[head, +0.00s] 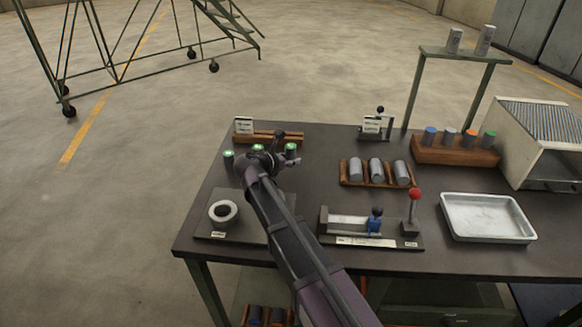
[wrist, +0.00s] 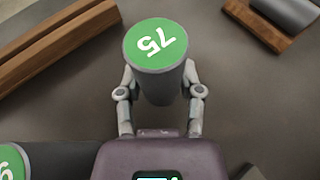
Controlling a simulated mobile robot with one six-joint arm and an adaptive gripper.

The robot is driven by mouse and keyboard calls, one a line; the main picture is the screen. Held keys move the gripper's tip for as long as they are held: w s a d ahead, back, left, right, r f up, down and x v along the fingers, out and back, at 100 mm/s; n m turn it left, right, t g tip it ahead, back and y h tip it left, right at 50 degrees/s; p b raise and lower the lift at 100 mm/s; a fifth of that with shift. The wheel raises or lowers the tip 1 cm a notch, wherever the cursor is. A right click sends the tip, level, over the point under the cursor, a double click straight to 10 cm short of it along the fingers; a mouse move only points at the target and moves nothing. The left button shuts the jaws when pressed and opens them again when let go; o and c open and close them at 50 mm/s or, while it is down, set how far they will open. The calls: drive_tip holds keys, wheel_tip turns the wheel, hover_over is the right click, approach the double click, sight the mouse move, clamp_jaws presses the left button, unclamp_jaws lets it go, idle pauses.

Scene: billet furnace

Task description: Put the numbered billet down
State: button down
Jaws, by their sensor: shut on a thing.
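My gripper (wrist: 160,95) is shut on a grey cylindrical billet (wrist: 160,85) with a green top marked 75. The billet is upright between the two fingers. In the head view its green top (head: 291,147) shows just beyond my gripper (head: 288,160), above the back left part of the table. I cannot tell whether its base touches the tabletop. A green top (wrist: 8,163) is cut off at the wrist view's lower left.
A wooden rail (head: 268,137) lies behind. A wooden cradle (head: 345,180) with grey billets is to the right. A ring fixture (head: 223,212), a clamp fixture (head: 372,240) with a red-knobbed lever (head: 414,194), a metal tray (head: 485,233) and a furnace (head: 520,150) occupy the table.

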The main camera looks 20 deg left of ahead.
drive_tip(key=shift+f+b, duration=0.9)
drive_tip(key=shift+f, duration=0.25)
drive_tip(key=shift+f, duration=0.15)
drive_tip(key=shift+c, duration=1.3)
unclamp_jaws()
drive_tip(key=shift+r, duration=0.25)
drive_tip(key=p+v, duration=0.4)
drive_tip(key=v, duration=0.8)
drive_tip(key=shift+p, duration=0.3)
